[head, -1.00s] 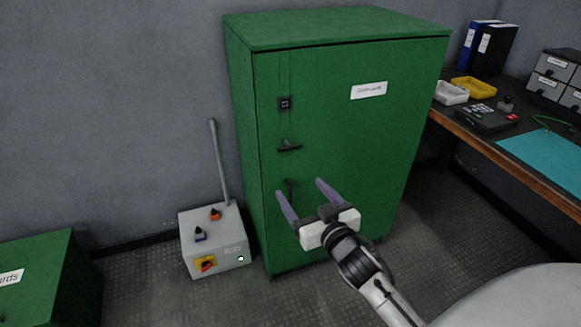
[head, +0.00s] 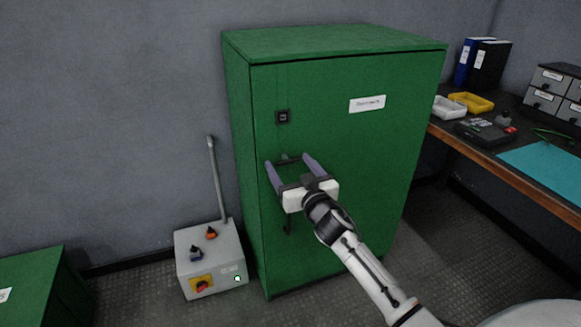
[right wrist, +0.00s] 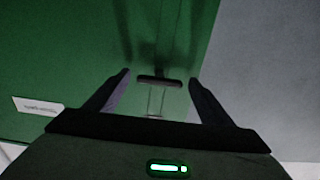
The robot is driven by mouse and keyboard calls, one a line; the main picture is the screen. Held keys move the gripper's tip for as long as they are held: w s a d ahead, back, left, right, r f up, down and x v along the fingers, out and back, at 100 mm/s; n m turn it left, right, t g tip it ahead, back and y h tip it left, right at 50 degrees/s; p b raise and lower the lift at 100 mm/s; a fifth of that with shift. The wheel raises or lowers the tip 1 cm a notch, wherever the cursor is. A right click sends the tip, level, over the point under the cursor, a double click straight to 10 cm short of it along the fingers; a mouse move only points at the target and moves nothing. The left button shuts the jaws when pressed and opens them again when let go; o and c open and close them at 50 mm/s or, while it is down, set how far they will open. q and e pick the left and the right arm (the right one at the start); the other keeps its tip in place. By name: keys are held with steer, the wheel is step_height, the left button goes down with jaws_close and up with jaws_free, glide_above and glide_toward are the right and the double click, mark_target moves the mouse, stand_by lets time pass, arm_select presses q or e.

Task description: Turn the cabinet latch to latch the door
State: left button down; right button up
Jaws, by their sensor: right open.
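The green cabinet (head: 350,150) stands against the wall with its door closed flush, as far as I can see. The dark latch handle (head: 288,160) lies roughly horizontal on the left part of the door. My right gripper (head: 287,162) is open in front of the door, its two fingers either side of the latch. In the right wrist view the latch bar (right wrist: 159,81) lies between the spread fingertips (right wrist: 158,78), with no visible contact. A second dark handle (head: 288,222) below is partly hidden behind my gripper. My left gripper is not in view.
A small dark square fitting (head: 283,117) sits above the latch. A grey control box (head: 210,260) with knobs and an upright lever (head: 217,180) stands on the floor left of the cabinet. A workbench (head: 505,175) with trays and binders is at the right.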

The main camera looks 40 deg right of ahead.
steer(key=shift+c, duration=0.4)
steer(key=c, duration=1)
steer(key=shift+o, duration=0.2)
steer(key=shift+n, duration=0.4)
steer(key=n+p, duration=0.1)
steer(key=n, duration=0.2)
steer(key=shift+n, duration=0.3)
steer(key=n, duration=0.4)
steer(key=shift+n+p, duration=0.3)
steer(key=n, duration=0.4)
steer(key=shift+n, duration=2.5)
